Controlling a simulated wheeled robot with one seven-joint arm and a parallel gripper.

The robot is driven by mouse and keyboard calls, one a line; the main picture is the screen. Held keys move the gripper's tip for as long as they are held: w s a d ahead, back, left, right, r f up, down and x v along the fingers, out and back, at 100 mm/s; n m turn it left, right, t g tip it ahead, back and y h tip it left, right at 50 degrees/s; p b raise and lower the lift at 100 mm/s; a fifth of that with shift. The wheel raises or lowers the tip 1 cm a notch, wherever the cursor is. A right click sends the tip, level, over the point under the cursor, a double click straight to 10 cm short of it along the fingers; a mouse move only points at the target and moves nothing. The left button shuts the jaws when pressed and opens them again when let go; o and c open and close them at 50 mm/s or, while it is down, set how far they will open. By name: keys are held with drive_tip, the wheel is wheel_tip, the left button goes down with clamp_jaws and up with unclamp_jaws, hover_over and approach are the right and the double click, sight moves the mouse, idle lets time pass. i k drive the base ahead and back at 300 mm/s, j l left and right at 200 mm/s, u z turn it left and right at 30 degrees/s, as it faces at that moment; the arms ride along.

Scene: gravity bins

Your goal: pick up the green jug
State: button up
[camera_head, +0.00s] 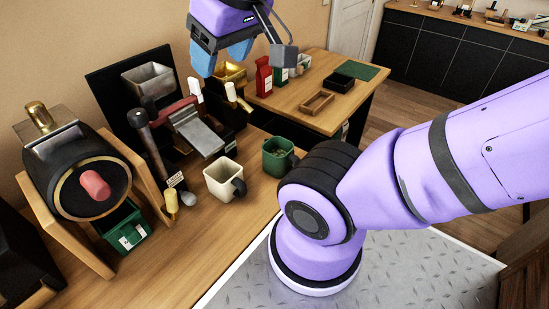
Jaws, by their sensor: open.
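The green jug (278,157) stands upright on the wooden counter, right of the cream jug, with its dark handle on its right side. The black joint of my purple arm is close to its right in the picture. My gripper (222,62) is at the top of the view, high above the counter, with blue fingers pointing down. It is open and nothing shows between its fingers. It is apart from the green jug, up and to the left in the picture.
A cream jug (223,180) with a dark handle stands just left of the green jug. A black roaster-like drum (91,183), a green bin (124,228) and a metal scoop device (196,131) fill the left. A second table (285,101) holds bags and trays.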

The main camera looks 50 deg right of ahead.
sight(283, 160)
drive_tip(key=k, duration=0.55)
drive_tip(key=k+z, duration=0.1)
drive_tip(key=z, duration=1.3)
drive_tip(key=k+j+z, duration=0.1)
drive_tip(key=j+z, duration=0.2)
drive_tip(key=z, duration=0.15)
drive_tip(key=k+j+z, duration=0.15)
drive_tip(key=z, duration=0.25)
drive_tip(key=j, duration=0.1)
